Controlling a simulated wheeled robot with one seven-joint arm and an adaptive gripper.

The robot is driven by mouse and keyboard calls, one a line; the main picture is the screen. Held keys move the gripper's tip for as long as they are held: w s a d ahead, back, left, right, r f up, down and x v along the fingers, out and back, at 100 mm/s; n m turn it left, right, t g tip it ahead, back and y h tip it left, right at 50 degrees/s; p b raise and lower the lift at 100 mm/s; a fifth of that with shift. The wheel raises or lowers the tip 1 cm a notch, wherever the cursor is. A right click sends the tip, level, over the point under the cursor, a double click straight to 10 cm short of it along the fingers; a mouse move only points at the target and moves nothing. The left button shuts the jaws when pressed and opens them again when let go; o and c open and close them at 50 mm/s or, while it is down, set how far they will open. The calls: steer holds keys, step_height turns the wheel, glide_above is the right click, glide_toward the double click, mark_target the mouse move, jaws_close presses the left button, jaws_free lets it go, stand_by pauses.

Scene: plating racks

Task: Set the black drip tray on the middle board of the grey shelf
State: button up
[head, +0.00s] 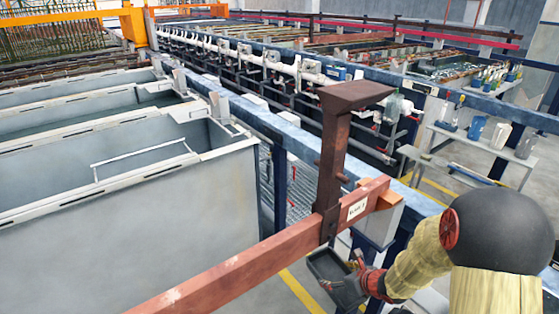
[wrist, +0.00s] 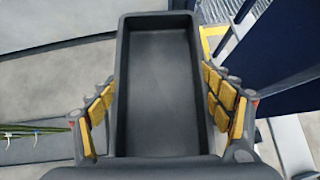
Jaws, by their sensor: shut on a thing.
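The black drip tray (head: 336,270) is an open, shallow rectangular box, held in the air at the lower middle of the head view. My gripper (head: 357,277) is shut on it. In the wrist view the tray (wrist: 158,95) is empty and lies between the yellow-padded fingers of my gripper (wrist: 163,103), one at each long side. A grey shelf (head: 493,147) stands at the right of the head view, well beyond the tray. Bottles and containers stand on its board, and a lower board shows under it. I cannot tell how many boards it has.
A red-brown beam (head: 250,267) with a dark upright post (head: 333,140) crosses the foreground, close to the tray. Large grey tanks (head: 150,220) fill the left. A long blue rail (head: 275,125) runs behind the beam. Yellow floor lines (head: 298,288) mark clear floor.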

mark_target(336, 281)
steer(key=shift+w+r+m, duration=0.2)
steer(key=shift+r+m, duration=0.2)
steer(key=shift+r, duration=0.95)
steer(key=shift+s+r+m+t+h, duration=0.15)
steer(key=shift+r+m+h, duration=0.3)
steer(key=shift+r, duration=0.3)
steer(key=shift+s+r+m+t+h, duration=0.15)
steer(key=shift+r+m+h, duration=0.3)
steer(key=shift+r, duration=0.3)
steer(key=shift+s+r+m+h, duration=0.55)
steer(key=shift+r+m, duration=0.25)
steer(key=shift+s+r+m+h, duration=0.5)
steer(key=shift+r+m+h, duration=0.05)
steer(key=shift+r+m, duration=0.25)
